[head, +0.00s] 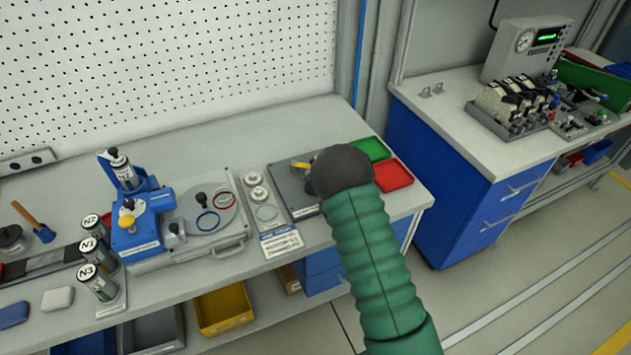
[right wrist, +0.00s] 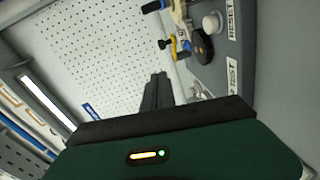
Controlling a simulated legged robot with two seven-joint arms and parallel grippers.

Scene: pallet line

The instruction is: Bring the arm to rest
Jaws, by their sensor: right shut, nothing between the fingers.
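My right arm, in a green ribbed sleeve, reaches up from the lower right in the head view and ends in a dark rounded wrist over the bench (head: 240,110). The wrist hides my right gripper there. In the right wrist view the right gripper (right wrist: 157,90) shows as dark fingers shut together with nothing between them. They stand out against the white pegboard, apart from the fixtures at the upper right of that view. My left gripper is in neither view.
A dark plate (head: 287,184), a green tray (head: 372,149) and a red tray (head: 393,175) lie around the wrist. A blue fixture (head: 137,215) and labelled cylinders (head: 98,283) stand left. Pegboard (head: 160,60) backs the bench. Open floor (head: 500,285) lies right.

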